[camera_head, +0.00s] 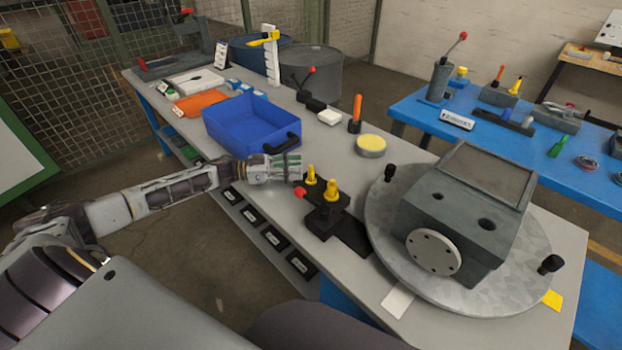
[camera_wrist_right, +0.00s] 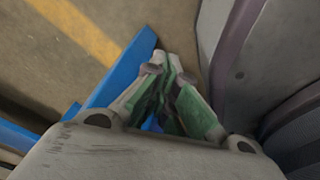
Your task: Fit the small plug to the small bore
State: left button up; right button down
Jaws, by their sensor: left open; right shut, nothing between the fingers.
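Two yellow plugs stand upright on a black stand (camera_head: 325,219) with a red knob. The farther plug (camera_head: 311,175) looks a little smaller than the nearer plug (camera_head: 332,191). A grey housing (camera_head: 466,205) sits on a round metal turntable (camera_head: 385,215). Its top face has a smaller dark bore (camera_head: 437,196) and a larger bore (camera_head: 486,224); both look empty. My left gripper (camera_head: 296,167) is open and empty, just left of the farther plug and apart from it. My right gripper (camera_wrist_right: 170,65) is shut and empty, away from the plugs, over the floor and a blue edge.
A blue bin (camera_head: 235,135) with a black handle stands behind my left gripper. An orange-handled tool (camera_head: 356,112) and a yellow-topped round tin (camera_head: 371,146) stand behind the plugs. Black knobs (camera_head: 551,264) rise from the turntable's rim. A second blue bench (camera_head: 412,106) stands at the right.

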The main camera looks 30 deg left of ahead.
aim_at(311, 165)
pick_arm(q)
jog(key=shift+x, duration=2.65)
jog(key=shift+s+d, duration=0.1)
jog(key=shift+s, duration=0.05)
pick_arm(e)
jog(key=shift+s, duration=0.15)
